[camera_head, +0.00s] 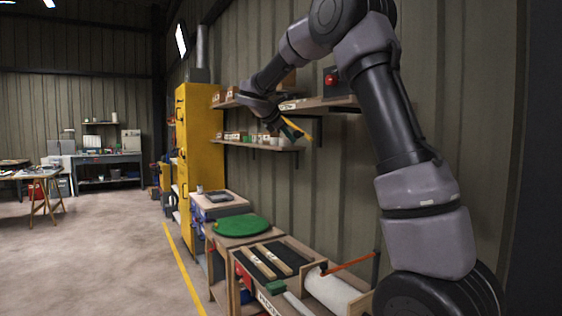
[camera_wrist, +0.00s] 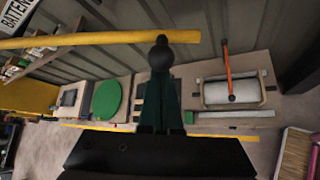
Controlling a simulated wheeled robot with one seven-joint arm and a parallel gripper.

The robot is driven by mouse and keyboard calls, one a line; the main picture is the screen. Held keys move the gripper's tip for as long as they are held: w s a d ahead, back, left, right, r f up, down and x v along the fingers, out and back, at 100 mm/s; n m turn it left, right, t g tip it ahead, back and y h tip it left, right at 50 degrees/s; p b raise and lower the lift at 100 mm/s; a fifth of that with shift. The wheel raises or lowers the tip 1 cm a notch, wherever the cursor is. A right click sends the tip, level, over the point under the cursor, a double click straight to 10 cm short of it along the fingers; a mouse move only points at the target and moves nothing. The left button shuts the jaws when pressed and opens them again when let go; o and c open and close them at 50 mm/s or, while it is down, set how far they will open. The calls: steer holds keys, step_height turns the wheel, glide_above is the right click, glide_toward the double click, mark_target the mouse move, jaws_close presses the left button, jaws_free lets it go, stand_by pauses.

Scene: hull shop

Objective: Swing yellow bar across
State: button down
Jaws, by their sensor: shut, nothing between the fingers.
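The yellow bar (camera_wrist: 95,39) runs almost level across the upper part of the wrist view, from the left edge to a free end right of centre. In the head view a short piece of the yellow bar (camera_head: 302,125) shows at my gripper (camera_head: 291,132), below the upper shelf. My gripper (camera_wrist: 160,68) is shut, its green fingers together with nothing between them. Its dark tips overlap the bar near the free end in the wrist view. A dark round knob shape shows there; I cannot tell whether the tips touch the bar.
Wall shelves (camera_head: 262,145) with small boxes and tins are close to my gripper. Below stand a bench with a green round mat (camera_head: 241,225), and a white roll (camera_head: 332,288) under an orange bar (camera_head: 350,263). A yellow cabinet (camera_head: 198,140) stands beyond. Floor at left is open.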

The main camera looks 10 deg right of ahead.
steer(key=s+d+r+n+g, duration=0.1)
steer(key=s+r, duration=0.2)
steer(key=r, duration=1.5)
steer(key=shift+s+d, duration=0.15)
steer(key=shift+s, duration=0.05)
